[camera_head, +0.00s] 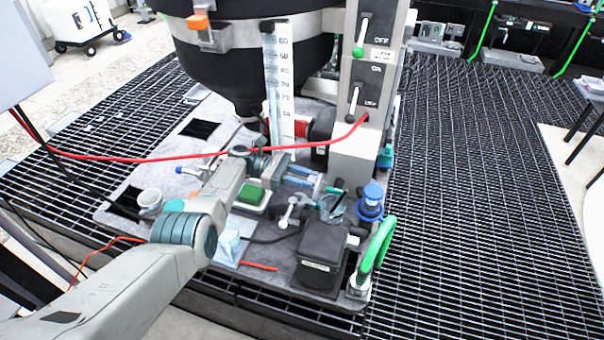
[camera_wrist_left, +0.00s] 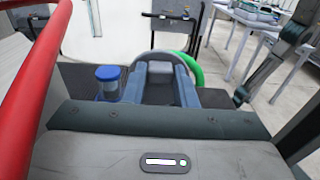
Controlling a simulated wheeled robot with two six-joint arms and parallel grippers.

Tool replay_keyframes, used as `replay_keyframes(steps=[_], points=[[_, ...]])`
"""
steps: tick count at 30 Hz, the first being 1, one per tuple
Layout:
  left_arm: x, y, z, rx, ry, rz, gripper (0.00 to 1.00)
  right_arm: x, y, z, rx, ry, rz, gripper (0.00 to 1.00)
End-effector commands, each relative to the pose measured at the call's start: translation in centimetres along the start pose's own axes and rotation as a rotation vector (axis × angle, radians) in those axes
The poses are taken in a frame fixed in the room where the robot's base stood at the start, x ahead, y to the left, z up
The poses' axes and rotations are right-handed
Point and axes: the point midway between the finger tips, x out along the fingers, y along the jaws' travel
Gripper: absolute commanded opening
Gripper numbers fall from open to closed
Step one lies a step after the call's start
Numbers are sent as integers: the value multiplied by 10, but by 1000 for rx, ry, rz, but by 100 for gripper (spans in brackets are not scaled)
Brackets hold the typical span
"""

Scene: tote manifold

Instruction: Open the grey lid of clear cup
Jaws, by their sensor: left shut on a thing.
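The clear cup (camera_head: 333,210) stands on the grey board in the head view, just beyond my left fingertips. It looks like clear glass with a teal and dark piece across its top. My left gripper (camera_head: 318,184) reaches in from the left at the cup's upper rim. It is shut on a small grey piece (camera_wrist_left: 160,69), seen between the two blue-grey fingers in the left wrist view, which looks like the grey lid. The fingers and the small size hide whether the lid is still touching the cup. My right gripper is not in view.
A blue-capped container (camera_head: 372,200) stands right of the cup, with a green hose (camera_head: 378,246) below it. A dark box (camera_head: 322,256) sits in front. A red cable crosses above my arm. A control column rises behind.

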Motion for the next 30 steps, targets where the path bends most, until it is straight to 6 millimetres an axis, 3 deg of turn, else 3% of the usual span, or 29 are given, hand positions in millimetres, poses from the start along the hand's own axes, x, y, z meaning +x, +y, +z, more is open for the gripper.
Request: replay_keyframes(steps=[21, 22, 24, 25, 30], points=[[0, -10, -7, -4, -73, 1, 0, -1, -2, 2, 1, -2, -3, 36], [0, -10, -7, -4, -73, 1, 29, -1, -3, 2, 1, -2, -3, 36], [0, -10, -6, -4, -73, 1, 43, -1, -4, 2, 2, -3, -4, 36], [0, -10, -6, -3, -73, 1, 47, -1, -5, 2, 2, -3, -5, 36], [0, -10, -5, -2, -74, 1, 47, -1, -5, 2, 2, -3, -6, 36]])
